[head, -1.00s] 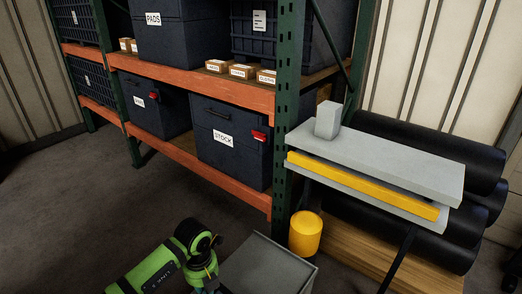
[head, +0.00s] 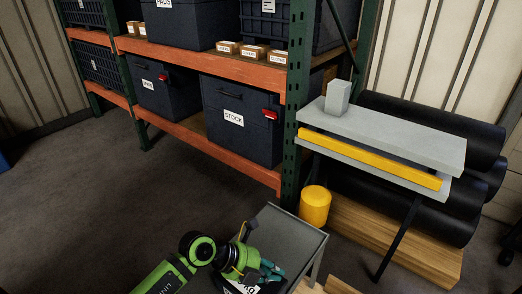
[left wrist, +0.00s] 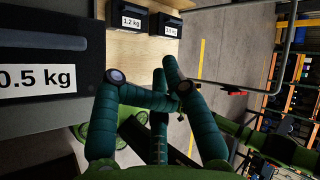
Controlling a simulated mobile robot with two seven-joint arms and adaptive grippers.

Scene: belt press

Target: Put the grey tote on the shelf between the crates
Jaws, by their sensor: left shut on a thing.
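The dark crate labelled STOCK (head: 240,120) and another dark crate (head: 160,85) stand on the lower shelf (head: 215,155) with a narrow gap between them. I cannot pick out a grey tote in either view. My left gripper (head: 268,272) is low in the head view, over the near part of a grey flat-topped stand (head: 290,228). In the left wrist view its teal fingers (left wrist: 172,85) are drawn together. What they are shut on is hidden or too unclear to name. My right gripper is out of view.
A dark block labelled 0.5 kg (left wrist: 40,75) is beside the left fingers. Small dark labelled boxes (left wrist: 128,18) sit on a wooden surface. A yellow cylinder (head: 314,206) and a grey press table (head: 390,135) stand right of the shelf. Floor left of the stand is clear.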

